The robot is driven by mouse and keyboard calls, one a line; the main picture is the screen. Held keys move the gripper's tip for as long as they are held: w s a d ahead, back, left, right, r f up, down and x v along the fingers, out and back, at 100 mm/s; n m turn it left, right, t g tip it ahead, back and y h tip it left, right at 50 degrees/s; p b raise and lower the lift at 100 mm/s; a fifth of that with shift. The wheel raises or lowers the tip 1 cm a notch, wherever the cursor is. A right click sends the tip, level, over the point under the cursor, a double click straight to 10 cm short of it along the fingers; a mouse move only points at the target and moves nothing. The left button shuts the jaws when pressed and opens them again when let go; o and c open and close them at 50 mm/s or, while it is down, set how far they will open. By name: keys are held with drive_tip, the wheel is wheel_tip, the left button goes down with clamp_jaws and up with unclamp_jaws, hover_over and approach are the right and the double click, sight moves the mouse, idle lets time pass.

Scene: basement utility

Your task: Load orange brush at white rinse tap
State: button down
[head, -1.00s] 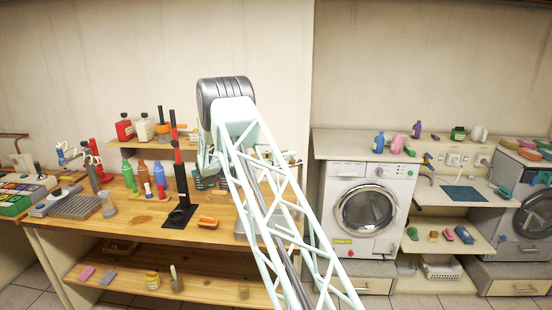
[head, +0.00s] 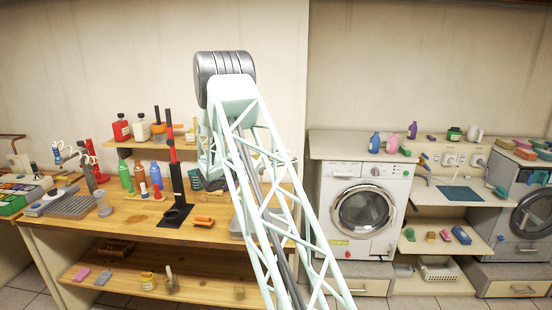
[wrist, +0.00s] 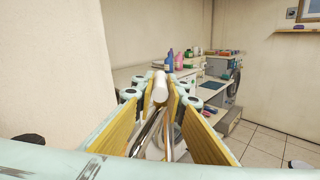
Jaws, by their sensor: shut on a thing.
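My gripper (wrist: 162,98), with yellowish pads, is shut on a white, rounded-end cylinder (wrist: 160,84) in the wrist view. Thin metallic and tan parts show below it between the pads; I cannot tell what the whole thing is. In the head view my arm hides the gripper and what it holds. An orange brush-like piece (head: 203,221) lies on the wooden bench, right of a black stand with a red part (head: 174,170). Tap-like fittings with white hoses (head: 62,152) stand at the bench's left end; I cannot tell which is the white rinse tap.
Green, orange and blue bottles (head: 141,175) stand on the wooden bench (head: 130,217) near the black stand. A raised shelf behind holds a red bottle (head: 121,129) and others. A washing machine (head: 362,212) stands to the right. The bench's front middle is fairly clear.

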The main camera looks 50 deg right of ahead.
drive_tip(key=shift+r, duration=0.1)
drive_tip(key=c, duration=2.6)
unclamp_jaws()
drive_tip(key=w+a, duration=0.1)
drive_tip(key=a, duration=1.1)
